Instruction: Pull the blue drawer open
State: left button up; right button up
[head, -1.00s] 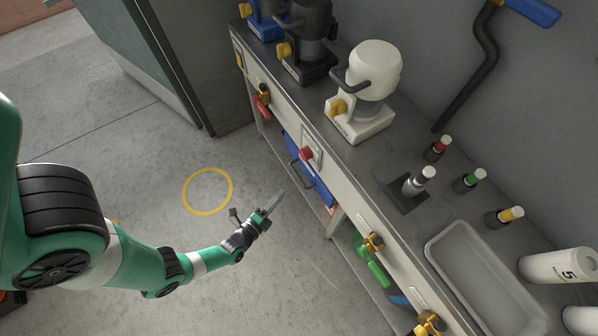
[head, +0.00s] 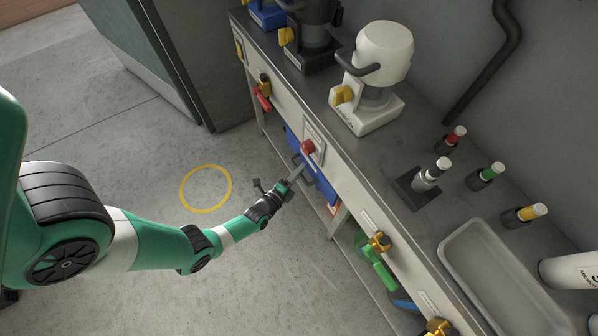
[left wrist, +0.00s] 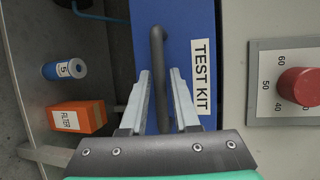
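The blue drawer (head: 322,184) is under the bench top, and its front shows a "TEST KIT" label in the left wrist view (left wrist: 178,62). Its dark bar handle (left wrist: 157,60) stands out from the front. My left gripper (head: 299,172) is at the drawer front. In the left wrist view its two fingers (left wrist: 163,88) are apart, one on each side of the handle, with a gap showing on both sides. The handle is partly hidden by the gripper in the head view. My right gripper is not in view.
A red knob (left wrist: 300,86) on a dial plate sits beside the drawer. An orange box (left wrist: 77,117) and a blue can (left wrist: 64,69) are on the shelf below. A white machine (head: 372,80) stands on the bench. Open floor lies left of the bench.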

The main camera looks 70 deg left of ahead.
pick_arm(q)
grip_shut()
dwell(1.3)
